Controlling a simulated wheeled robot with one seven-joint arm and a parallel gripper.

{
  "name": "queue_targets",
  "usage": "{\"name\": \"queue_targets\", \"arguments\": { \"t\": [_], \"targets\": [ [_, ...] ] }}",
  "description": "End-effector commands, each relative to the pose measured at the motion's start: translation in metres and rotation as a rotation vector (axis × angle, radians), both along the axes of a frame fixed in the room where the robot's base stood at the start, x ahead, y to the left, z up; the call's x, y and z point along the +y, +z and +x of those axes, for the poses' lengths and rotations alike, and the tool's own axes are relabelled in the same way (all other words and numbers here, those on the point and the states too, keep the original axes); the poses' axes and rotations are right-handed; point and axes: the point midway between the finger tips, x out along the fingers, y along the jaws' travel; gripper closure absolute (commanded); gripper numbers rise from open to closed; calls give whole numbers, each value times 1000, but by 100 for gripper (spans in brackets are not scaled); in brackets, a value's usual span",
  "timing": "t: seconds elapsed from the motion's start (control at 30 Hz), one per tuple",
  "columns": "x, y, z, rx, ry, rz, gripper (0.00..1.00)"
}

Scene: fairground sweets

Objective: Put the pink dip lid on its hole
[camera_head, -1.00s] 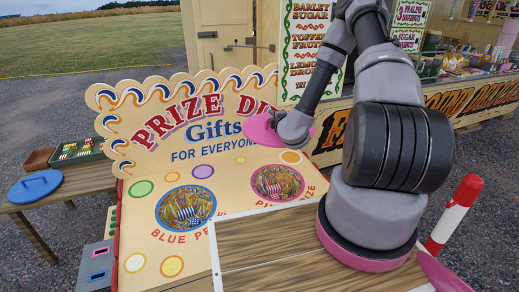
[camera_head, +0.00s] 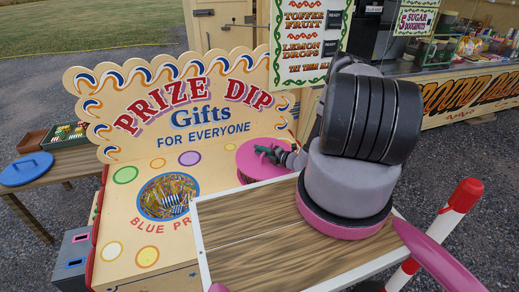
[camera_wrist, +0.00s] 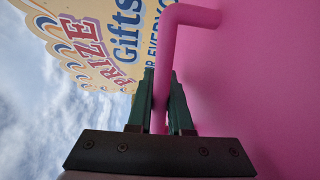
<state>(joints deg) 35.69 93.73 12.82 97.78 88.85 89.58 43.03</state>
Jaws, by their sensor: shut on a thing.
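The pink dip lid (camera_head: 250,164) is a round disc with a bar handle. My gripper (camera_head: 270,152) is shut on that handle; the wrist view shows the dark green fingers (camera_wrist: 162,95) on either side of the pink handle (camera_wrist: 188,16). The lid is over the right part of the prize dip board (camera_head: 200,240), in front of where the pink hole lies. A little dark, patterned content shows below the lid's left edge. The lid and my arm hide most of that hole. I cannot tell whether the lid touches the board.
The open blue hole (camera_head: 168,196) is to the left on the board. A blue lid (camera_head: 26,168) lies on a wooden side table at left, by a green tray (camera_head: 64,135). The upright sign (camera_head: 180,110) stands behind the board. A red and white post (camera_head: 450,215) stands at right.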

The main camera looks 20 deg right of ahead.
Motion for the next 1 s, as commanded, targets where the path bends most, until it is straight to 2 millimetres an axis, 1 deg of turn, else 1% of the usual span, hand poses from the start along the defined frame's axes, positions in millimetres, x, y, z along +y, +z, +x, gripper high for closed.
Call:
{"name": "queue_targets", "arguments": {
  "t": [0.4,0.6,0.77,1.0],
  "targets": [
    [0,-46,4,-1,-2,0,100],
    [0,-64,6,-2,-2,0,100],
    [0,-72,6,-1,-2,0,100],
    [0,-74,7,-1,-2,0,100]
  ]
}}
